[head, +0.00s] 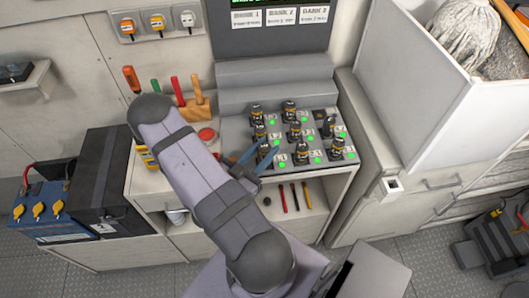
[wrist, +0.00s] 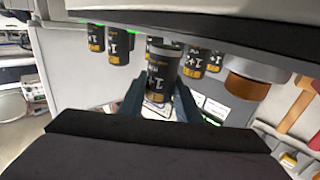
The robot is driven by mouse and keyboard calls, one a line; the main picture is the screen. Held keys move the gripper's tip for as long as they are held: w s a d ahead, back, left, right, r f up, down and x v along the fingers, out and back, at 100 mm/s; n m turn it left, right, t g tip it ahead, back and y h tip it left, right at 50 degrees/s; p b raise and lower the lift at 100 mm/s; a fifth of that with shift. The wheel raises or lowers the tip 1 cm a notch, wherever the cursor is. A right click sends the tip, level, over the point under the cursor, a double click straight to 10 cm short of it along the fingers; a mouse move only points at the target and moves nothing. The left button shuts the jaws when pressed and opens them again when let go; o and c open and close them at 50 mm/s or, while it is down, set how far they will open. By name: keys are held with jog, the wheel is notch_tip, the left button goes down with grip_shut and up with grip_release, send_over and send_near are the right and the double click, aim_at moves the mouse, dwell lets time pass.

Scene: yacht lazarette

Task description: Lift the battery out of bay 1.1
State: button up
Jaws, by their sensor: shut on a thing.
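The bank of bays (head: 238,128) sits on the bench and holds several upright dark batteries with orange bands. My gripper (head: 257,157) is at its front left corner, with blue fingers on either side of a battery (head: 264,150). In the wrist view, which looks upside down, my gripper (wrist: 159,104) is shut on this battery (wrist: 163,69), near its printed end. I cannot tell whether its base is still seated in the bay. The bay's own label is not readable.
Other batteries (head: 294,131) stand close behind and to the right, with green lights beside them. A red button (head: 207,135) and a rack of tools (head: 194,109) are to the left. A screen (head: 270,30) rises behind. A white bin wall (head: 415,75) stands at the right.

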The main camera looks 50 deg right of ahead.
aim_at(265, 146)
jog(key=shift+r, duration=4.15)
